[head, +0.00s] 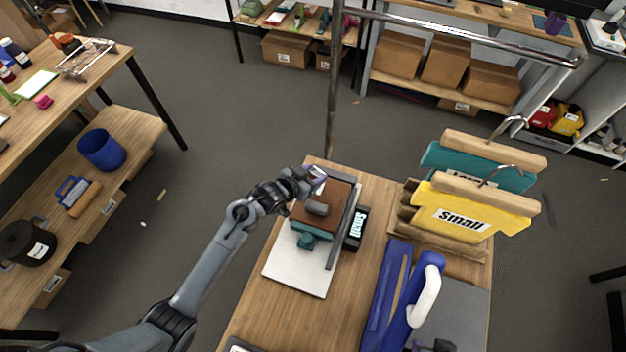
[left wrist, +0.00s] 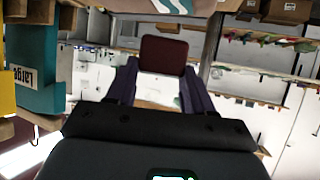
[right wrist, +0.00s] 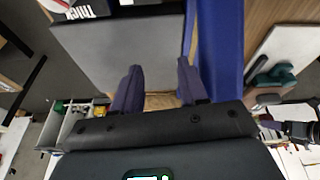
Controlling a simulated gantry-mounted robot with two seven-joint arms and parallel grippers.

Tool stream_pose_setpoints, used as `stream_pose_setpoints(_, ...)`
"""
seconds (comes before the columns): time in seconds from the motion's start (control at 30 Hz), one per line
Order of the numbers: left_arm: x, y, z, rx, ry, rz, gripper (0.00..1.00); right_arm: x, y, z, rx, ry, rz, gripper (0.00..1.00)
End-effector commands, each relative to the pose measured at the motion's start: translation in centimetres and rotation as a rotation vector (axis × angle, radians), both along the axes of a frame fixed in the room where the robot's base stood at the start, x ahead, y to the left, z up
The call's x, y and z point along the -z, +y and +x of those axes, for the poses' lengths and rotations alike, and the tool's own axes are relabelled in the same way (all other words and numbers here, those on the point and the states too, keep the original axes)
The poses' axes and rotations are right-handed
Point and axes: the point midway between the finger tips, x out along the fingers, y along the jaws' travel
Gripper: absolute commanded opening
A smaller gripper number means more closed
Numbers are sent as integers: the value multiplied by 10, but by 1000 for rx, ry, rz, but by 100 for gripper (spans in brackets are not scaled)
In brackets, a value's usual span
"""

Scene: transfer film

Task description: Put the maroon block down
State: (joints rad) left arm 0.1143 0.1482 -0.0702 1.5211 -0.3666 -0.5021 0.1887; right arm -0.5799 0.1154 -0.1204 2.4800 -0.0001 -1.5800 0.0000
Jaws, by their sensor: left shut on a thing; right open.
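My left gripper (head: 317,176) is over the far left part of the work table. In the left wrist view the maroon block (left wrist: 163,55) sits between the tips of the two purple fingers, and the gripper is shut on it. In the head view a brown-maroon slab (head: 334,192) shows just beside the fingers, with a dark grey handle-like piece over it; I cannot tell whether it touches what is below. A teal piece (head: 306,241) and a white board (head: 296,270) lie under it. My right gripper (right wrist: 155,90) is open and empty, above the grey panel and blue piece at the table's near right.
Yellow (head: 466,215) and teal (head: 478,167) hanging pieces stand in a wooden rack at the right. A blue piece with a white handle (head: 425,297) lies nearer. Bare wood (head: 262,315) is free at front left.

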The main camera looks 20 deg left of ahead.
Motion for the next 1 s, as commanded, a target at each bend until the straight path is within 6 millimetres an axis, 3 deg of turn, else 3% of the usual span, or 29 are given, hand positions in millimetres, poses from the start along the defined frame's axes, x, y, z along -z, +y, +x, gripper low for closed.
stream_pose_setpoints(0.3, 35, 0, 0, 0, 2, 0, 7, -2, -2, 0, -6, 0, -8, 43)
stream_pose_setpoints(0.77, 42, 0, 0, -1, 0, 0, 7, 0, -2, 0, -4, 0, -7, 43)
stream_pose_setpoints(0.8, 41, 0, 0, -1, 0, 0, 56, 0, -2, 0, -4, 0, -7, 43)
stream_pose_setpoints(0.93, 40, 0, 0, -1, 0, 0, 76, -1, -1, 0, -2, -1, -4, 43)
stream_pose_setpoints(1.0, 40, 0, 0, -1, 0, 0, 77, -1, -1, 0, 0, 0, -2, 43)
